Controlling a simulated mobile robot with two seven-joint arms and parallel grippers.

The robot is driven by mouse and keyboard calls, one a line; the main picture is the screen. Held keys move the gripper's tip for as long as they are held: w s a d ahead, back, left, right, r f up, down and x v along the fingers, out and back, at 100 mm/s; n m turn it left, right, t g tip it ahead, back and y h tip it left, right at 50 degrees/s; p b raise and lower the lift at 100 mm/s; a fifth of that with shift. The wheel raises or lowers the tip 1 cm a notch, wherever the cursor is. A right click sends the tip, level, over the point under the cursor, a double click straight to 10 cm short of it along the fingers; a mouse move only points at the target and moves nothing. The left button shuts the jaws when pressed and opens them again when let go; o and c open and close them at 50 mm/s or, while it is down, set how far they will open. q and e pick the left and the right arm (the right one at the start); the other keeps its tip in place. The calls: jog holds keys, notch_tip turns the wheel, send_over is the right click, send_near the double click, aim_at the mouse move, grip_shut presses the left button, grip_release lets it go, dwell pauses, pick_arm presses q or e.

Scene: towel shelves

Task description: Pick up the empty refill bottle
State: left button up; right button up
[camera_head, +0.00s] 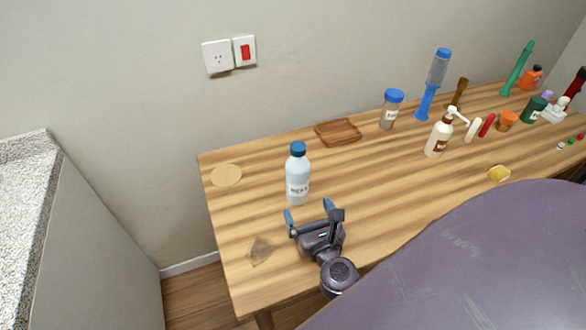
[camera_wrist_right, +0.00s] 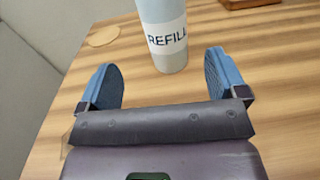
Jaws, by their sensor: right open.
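The refill bottle (camera_head: 298,178) is pale and see-through with a dark blue cap and a white label. It stands upright on the wooden table (camera_head: 375,190). In the right wrist view its lower part and "REFILL" label (camera_wrist_right: 166,38) show; its top is cut off. My right gripper (camera_head: 308,213) is open and empty, just in front of the bottle. Its blue fingertips (camera_wrist_right: 166,80) are spread to either side, and the bottle stands beyond them, apart from both. My left gripper is not in view.
A wooden tray (camera_head: 338,132) lies behind the bottle, and a blue-capped jar (camera_head: 390,110) stands to its right. A round disc (camera_head: 226,175) lies left of the bottle.

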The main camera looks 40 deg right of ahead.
aim_at(299, 189)
jog(key=x, duration=0.4)
jog(key=shift+w+r+p, duration=0.1)
jog(key=shift+r+p, duration=0.05)
jog(key=shift+p, duration=0.2)
jog(key=shift+d+x, duration=0.2)
jog(key=shift+x, duration=1.25)
jog(key=shift+d+x, duration=0.2)
jog(key=shift+x, duration=1.3)
jog(key=shift+c, duration=0.5)
jog(key=c, duration=0.9)
